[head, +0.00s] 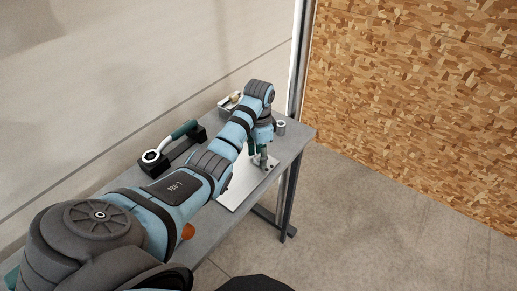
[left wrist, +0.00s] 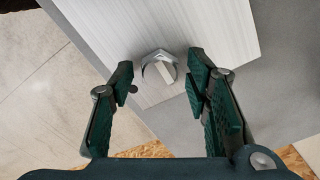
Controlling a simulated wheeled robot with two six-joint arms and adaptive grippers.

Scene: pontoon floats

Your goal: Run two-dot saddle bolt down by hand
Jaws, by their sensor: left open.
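My left gripper (head: 263,162) is over the pale plate (head: 237,190) on the grey bench, pointing down. In the left wrist view the gripper (left wrist: 162,82) is open, and its green-padded fingers stand apart to either side of a small grey metal fitting (left wrist: 152,73). The fitting has a rounded, hexagon-like outline with a pale bar across it, and sits near the edge of the plate (left wrist: 190,25). I see no dots on it, and cannot tell whether the fingers touch it. My right gripper is not in view.
A green-handled tool with a ring end (head: 152,156) lies in a black holder at the bench's left side. A small tray of parts (head: 229,103) stands at the back, and a grey cylinder (head: 281,128) near the far right edge. Open floor lies right of the bench.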

